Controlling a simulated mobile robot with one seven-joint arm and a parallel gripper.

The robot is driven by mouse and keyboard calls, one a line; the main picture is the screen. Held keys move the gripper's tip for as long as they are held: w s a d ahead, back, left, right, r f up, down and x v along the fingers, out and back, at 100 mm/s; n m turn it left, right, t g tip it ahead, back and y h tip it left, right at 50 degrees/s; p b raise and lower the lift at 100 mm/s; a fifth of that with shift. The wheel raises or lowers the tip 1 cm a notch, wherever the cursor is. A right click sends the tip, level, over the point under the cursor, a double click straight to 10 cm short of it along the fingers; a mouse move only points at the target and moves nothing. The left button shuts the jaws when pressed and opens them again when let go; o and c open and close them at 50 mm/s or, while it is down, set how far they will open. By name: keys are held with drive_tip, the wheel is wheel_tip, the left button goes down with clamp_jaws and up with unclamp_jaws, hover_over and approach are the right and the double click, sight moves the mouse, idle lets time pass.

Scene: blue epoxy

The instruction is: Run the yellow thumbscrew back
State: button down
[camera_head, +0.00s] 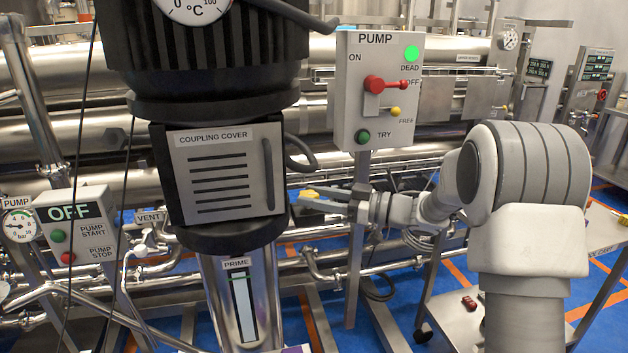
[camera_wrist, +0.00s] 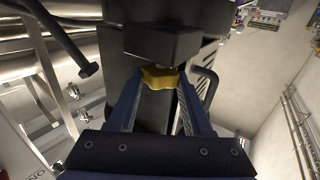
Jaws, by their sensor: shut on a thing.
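The yellow thumbscrew (camera_wrist: 160,77) is a lobed knob under a dark block in the wrist view. The two blue fingers of my gripper (camera_wrist: 161,84) stand on either side of it and are shut on it. In the head view my gripper (camera_head: 318,199) reaches in from the right, below the pump panel, with its fingertips beside the dark pump body. A bit of the yellow thumbscrew (camera_head: 309,192) shows at the fingertips there. The fingers hide part of it, and its thread is not visible.
The coupling cover (camera_head: 217,172) with its handle is left of my gripper. The PUMP panel (camera_head: 378,90), with a red lever, small yellow knob and green light, stands above my forearm. An OFF box (camera_head: 75,228) is at left. Pipes run behind and below.

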drive_tip(key=n+g+p, duration=0.1)
drive_tip(key=n+g, duration=0.1)
drive_tip(key=g, duration=0.1)
drive_tip(key=n+g+p, duration=0.2)
drive_tip(key=g, duration=0.1)
drive_tip(key=n+g+p, duration=0.1)
drive_tip(key=g+p, duration=0.1)
drive_tip(key=g, duration=0.1)
drive_tip(key=shift+w+r+n+y, duration=0.15)
drive_tip(key=shift+w+n+y, duration=0.25)
drive_tip(key=shift+w+n+g+h+p, duration=0.2)
drive_tip(key=shift+n+g+h+p, duration=0.5)
drive_tip(key=shift+n+g+p, duration=1.1)
drive_tip(key=shift+a+n+g+h, duration=0.1)
drive_tip(key=shift+n+g+h, duration=0.25)
drive_tip(key=shift+g, duration=0.75)
drive_tip(key=c, duration=0.6)
unclamp_jaws()
